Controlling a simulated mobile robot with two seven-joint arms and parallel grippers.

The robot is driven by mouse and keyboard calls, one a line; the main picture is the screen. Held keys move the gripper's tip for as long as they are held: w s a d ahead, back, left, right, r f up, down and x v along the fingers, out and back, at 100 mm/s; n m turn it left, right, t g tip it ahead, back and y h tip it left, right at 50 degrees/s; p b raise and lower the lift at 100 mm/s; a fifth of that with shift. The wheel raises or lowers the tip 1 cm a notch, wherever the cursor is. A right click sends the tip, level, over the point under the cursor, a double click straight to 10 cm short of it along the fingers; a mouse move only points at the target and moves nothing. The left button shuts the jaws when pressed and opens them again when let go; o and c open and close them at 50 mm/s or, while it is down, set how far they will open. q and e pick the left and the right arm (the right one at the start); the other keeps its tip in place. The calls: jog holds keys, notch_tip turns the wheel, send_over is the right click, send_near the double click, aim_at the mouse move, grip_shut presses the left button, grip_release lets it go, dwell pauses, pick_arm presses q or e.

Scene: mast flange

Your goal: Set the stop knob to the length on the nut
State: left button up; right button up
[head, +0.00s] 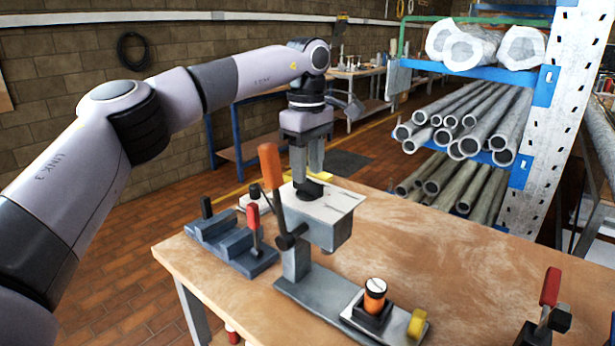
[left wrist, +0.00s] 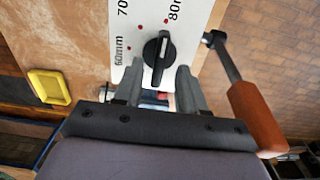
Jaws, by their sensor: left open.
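The black stop knob (left wrist: 158,52) sits on a white plate (left wrist: 185,40) marked 60mm, 70 and 80, with a red dot by each. Its white pointer line appears directed at the 80 dot. In the head view the knob (head: 309,189) is partly hidden below my left gripper (head: 307,172). In the left wrist view my left gripper (left wrist: 159,72) is open, its fingers apart near the knob's lower end; I cannot tell whether they touch it. An orange, white-topped piece (head: 375,288), possibly the nut, stands on the fixture; no length is readable on it. My right gripper is out of view.
An orange-handled lever (head: 271,170) stands beside the plate; it also shows in the left wrist view (left wrist: 258,115). A blue-grey fixture (head: 232,240), a yellow block (head: 417,322) and a red-handled clamp (head: 549,290) are on the wooden table (head: 450,250). The table's right middle is clear.

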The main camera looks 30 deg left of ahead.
aim_at(308, 179)
pick_arm(q)
jog(key=shift+f, duration=1.5)
grip_shut()
